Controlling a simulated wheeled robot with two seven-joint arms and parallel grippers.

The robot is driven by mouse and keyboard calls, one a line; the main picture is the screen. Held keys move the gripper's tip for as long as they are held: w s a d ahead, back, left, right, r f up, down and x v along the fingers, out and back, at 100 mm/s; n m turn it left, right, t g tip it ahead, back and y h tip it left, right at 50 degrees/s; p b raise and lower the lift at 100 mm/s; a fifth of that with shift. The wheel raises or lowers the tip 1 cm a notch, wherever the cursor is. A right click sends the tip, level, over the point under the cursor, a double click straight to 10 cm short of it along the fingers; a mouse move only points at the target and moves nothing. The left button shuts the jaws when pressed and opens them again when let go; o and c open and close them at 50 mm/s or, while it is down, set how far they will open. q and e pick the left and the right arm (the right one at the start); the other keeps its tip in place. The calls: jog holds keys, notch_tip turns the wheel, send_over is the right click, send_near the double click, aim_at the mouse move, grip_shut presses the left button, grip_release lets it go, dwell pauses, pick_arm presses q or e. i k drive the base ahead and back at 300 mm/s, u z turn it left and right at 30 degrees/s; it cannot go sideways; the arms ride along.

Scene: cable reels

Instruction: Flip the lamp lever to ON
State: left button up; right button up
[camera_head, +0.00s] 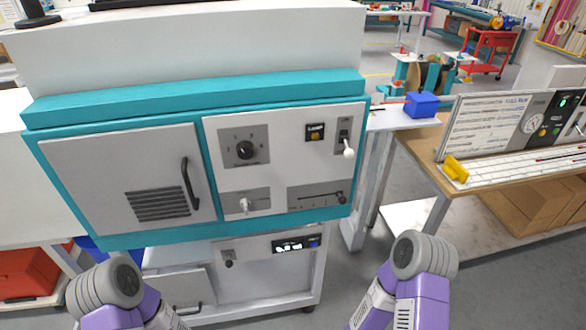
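A teal-framed machine (190,85) with a light grey front stands in front of me. The lever with a white ball tip (348,152) sits on a small grey plate (341,136) at the upper right of its panel. The lever's tip points downward and out from the plate. The markings on the plate are too small to read. A black and yellow label or lamp block (315,131) is just left of it. My two arms show at the bottom left and bottom right, below and apart from the panel. Neither gripper's fingers are in view.
The panel also holds a black rotary knob (244,150), a white-tipped toggle (244,204) and a slider (318,197). A door with a black handle (190,183) is at left. A bench (420,150) stands at right; grey floor shows between.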

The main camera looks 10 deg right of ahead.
aim_at(349, 153)
jog(key=k, duration=0.5)
jog(key=z, duration=1.9)
jog(key=i, duration=1.15)
jog(key=u, duration=1.95)
jog(key=i, duration=0.2)
jog(key=u, duration=0.1)
